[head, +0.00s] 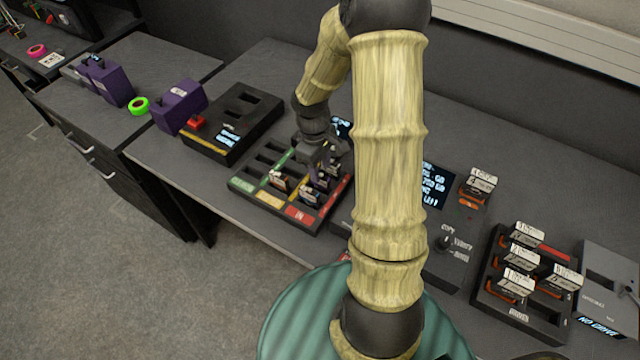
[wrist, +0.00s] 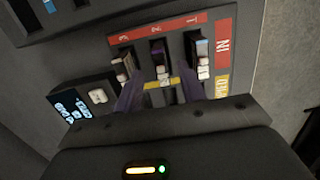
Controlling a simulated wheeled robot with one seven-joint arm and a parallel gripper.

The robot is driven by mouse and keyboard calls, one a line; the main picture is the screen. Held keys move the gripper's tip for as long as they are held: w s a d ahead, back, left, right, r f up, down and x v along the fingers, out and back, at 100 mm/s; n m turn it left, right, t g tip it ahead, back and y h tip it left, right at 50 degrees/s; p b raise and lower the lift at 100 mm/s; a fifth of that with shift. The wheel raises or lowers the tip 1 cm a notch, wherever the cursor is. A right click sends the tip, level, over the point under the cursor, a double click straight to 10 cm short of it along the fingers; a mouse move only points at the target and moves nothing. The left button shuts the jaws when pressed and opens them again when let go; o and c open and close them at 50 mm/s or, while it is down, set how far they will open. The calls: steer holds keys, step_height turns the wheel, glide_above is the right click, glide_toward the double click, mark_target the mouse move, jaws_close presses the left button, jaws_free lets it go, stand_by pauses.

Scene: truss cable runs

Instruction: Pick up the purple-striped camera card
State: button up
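The purple-striped camera card (wrist: 158,54) stands in the middle slot, marked 2, of the red IN row in the wrist view. Its top is dark purple with a pale end. My gripper (wrist: 161,90) is open, its two purple fingers apart and reaching toward the row, with the card's pale end between their lines. I cannot tell if either finger touches it. In the head view my gripper (head: 322,165) is over the slotted tray (head: 243,187), and it partly hides the cards there, so I cannot single out the purple one.
A blue-striped card (wrist: 202,58) and a brownish card (wrist: 122,68) flank it closely in the same row. A dark reader with a screen (head: 434,185) stands to the right. A rack of orange-based cards (head: 510,310) is farther right. A black slotted box (head: 240,110) stands left.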

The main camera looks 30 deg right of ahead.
mark_target(320, 185)
steer(key=shift+s+f, duration=0.1)
steer(key=shift+f, duration=2.5)
jaws_close()
